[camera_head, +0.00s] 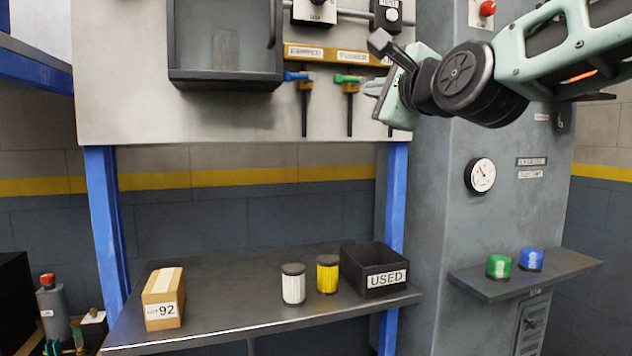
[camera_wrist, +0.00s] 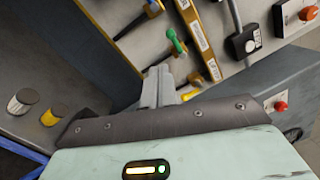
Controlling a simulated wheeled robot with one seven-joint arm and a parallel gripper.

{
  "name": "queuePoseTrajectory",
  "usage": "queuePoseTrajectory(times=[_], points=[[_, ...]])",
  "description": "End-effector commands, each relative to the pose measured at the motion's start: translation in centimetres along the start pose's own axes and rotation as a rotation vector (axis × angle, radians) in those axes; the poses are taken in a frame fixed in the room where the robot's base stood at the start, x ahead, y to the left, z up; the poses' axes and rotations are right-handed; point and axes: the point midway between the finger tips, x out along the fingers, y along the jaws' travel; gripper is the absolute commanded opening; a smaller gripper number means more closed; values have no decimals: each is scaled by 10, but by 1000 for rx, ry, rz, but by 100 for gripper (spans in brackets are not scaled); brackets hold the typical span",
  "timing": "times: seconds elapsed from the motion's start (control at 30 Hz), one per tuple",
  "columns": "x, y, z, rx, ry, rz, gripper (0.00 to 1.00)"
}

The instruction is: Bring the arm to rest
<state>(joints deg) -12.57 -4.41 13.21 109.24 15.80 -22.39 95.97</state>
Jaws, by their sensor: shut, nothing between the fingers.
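My gripper (camera_head: 373,88) is at the end of my arm, which reaches in from the upper right in the head view. It is raised in front of the panel, close to the green-handled valve (camera_head: 348,79). In the wrist view my gripper's fingers (camera_wrist: 160,88) are together with nothing between them. The green handle (camera_wrist: 175,42) lies just beyond the fingertips there. I cannot tell whether they touch it.
A shelf (camera_head: 225,290) below holds a box marked 92 (camera_head: 163,300), a white canister (camera_head: 293,284), a yellow canister (camera_head: 327,274) and a black USED bin (camera_head: 374,270). A grey cabinet (camera_head: 450,210) stands right, with a side ledge (camera_head: 525,278) bearing green and blue caps.

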Motion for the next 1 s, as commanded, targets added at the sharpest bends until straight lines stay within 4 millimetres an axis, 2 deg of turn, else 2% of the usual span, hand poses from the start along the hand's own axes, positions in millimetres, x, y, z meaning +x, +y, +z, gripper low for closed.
queuePoseTrajectory(times=[0.03,0.1,0.17,0.2,0.27,0.3,0.37,0.4,0.47,0.5,0.63,0.7,0.8,0.9,1.0], points=[[-7,35,3,-97,-8,101,0],[-21,85,5,-260,-34,250,0],[-37,126,5,-401,-73,376,0],[-50,152,5,-495,-108,458,0],[-73,190,4,-634,-173,579,0],[-90,214,3,-727,-225,657,0],[-118,248,-1,-861,-315,772,0],[-139,268,-4,-948,-383,845,0],[-173,296,-10,-1076,-502,952,0],[-196,313,-14,-1157,-588,1020,0],[-272,352,-32,-1378,-897,1203,0],[-306,364,-42,-1459,-1055,1272,0],[-344,373,-52,-1533,-1242,1338,0],[-365,376,-59,-1569,-1357,1369,0],[-372,377,-62,-1580,-1394,1378,0]])
